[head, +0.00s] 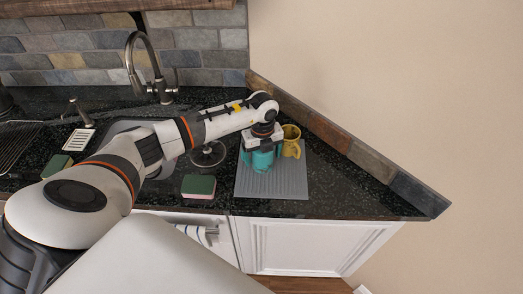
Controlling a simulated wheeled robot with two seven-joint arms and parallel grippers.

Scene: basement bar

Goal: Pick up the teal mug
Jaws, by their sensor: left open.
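The teal mug (263,161) stands on a grey ridged mat (291,186) near the right end of the dark counter. My left gripper (263,146) is directly above it, pointing down, with its fingers open at the mug's top. The gripper covers the mug's rim, and I cannot tell whether the fingers touch it. The mug's handle is not clear to see. My right gripper is not in view.
A yellow mug (291,143) stands close behind and right of the teal mug. A green-topped sponge (198,186) lies left of the mat. A stone backsplash (345,141) runs along the counter's right edge. A tall faucet (150,65) stands behind.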

